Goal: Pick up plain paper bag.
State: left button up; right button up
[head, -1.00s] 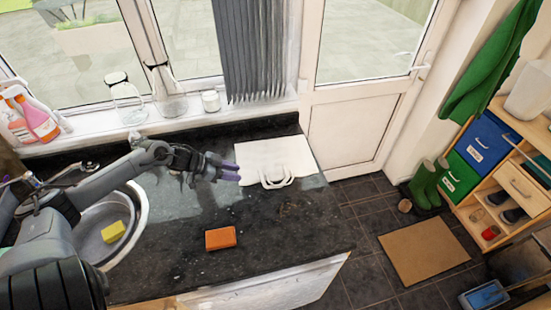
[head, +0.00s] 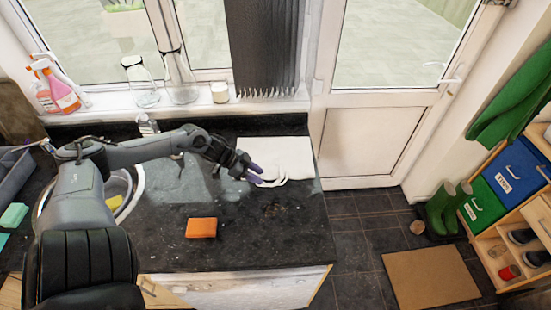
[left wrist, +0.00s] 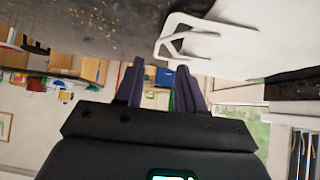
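The plain paper bag (head: 285,152) is white and lies flat at the back right of the dark granite worktop. Its handles (head: 272,180) point toward the front of the worktop. My left gripper (head: 256,173) is at the left side of the handles, and its purple fingers overlap them in the head view. In the left wrist view the two fingers (left wrist: 159,82) are apart with nothing seen between them. The bag (left wrist: 225,45) and its looped handles show just beyond the fingertips there. I cannot tell whether they touch. My right gripper is in neither view.
An orange sponge (head: 201,228) lies on the worktop in front of the bag. A sink with a yellow sponge (head: 114,202) is at the left. Glass bottles (head: 180,80) and spray bottles (head: 62,92) stand on the windowsill. The worktop ends just right of the bag.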

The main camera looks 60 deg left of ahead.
pick_arm(q)
jog(key=shift+x, duration=0.85)
jog(key=shift+d+b+x, duration=0.15)
jog(key=shift+b+x, duration=0.2)
jog(key=shift+x, duration=0.55)
jog(key=shift+d+b+x, duration=0.15)
jog(key=shift+b+x, duration=0.2)
jog(key=shift+x, duration=1.4)
grip_shut()
